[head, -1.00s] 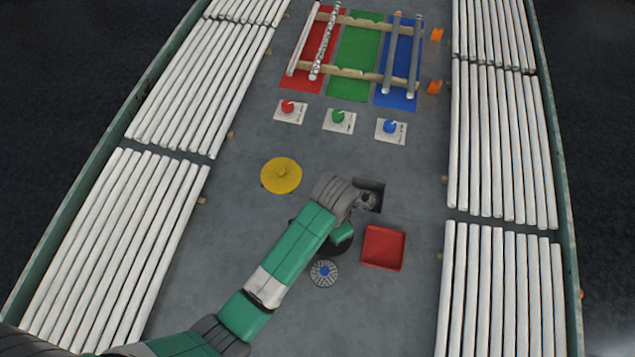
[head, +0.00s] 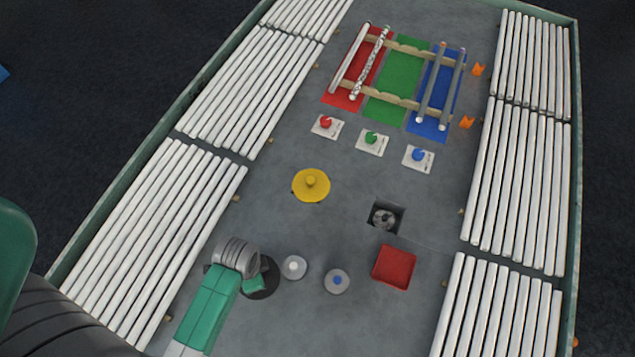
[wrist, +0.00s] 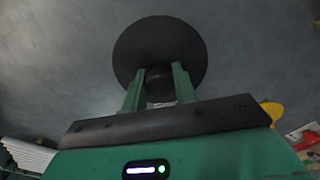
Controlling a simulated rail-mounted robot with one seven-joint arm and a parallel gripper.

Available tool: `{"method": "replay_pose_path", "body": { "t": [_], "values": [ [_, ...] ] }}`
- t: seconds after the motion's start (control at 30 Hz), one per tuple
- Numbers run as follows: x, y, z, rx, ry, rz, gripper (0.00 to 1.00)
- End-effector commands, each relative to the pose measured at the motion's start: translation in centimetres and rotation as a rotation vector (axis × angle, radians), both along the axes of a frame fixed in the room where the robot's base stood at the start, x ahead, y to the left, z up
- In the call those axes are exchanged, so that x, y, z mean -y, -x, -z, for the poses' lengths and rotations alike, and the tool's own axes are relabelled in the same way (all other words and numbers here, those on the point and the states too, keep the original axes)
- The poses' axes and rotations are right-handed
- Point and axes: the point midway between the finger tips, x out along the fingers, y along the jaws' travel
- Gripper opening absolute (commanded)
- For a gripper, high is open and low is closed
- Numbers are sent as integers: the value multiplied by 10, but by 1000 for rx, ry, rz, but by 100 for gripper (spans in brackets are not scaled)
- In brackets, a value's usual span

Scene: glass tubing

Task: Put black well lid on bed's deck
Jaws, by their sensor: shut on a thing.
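My gripper (wrist: 158,82) is shut on the knob of the black well lid (wrist: 160,40), a round dark disc, with one green finger on each side of the knob. In the head view my gripper (head: 254,283) is at the lower left, over the bed's deck (head: 240,222). The black lid (head: 268,290) shows there partly behind it. I cannot tell whether the lid touches the deck or hangs just above it. A square open well (head: 385,217) lies to the right, with a grey ribbed thing inside.
A yellow lid (head: 311,186) lies up and to the right of my gripper. A white-knobbed disc (head: 293,267), a blue-knobbed disc (head: 336,281) and a red tray (head: 394,267) stand to the right. Racks of white tubes (head: 170,225) line the left side.

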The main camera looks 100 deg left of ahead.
Motion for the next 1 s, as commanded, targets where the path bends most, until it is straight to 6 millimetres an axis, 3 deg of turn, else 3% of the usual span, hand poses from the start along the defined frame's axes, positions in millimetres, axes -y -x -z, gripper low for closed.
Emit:
{"method": "replay_pose_path", "body": {
  "t": [0.3,0.8,1.0],
  "values": [
    [-3,-3,0,1,-2,-5,4],
    [-134,-14,12,1,-3,-6,4],
    [-148,-17,13,1,0,-5,4]
  ]
}}
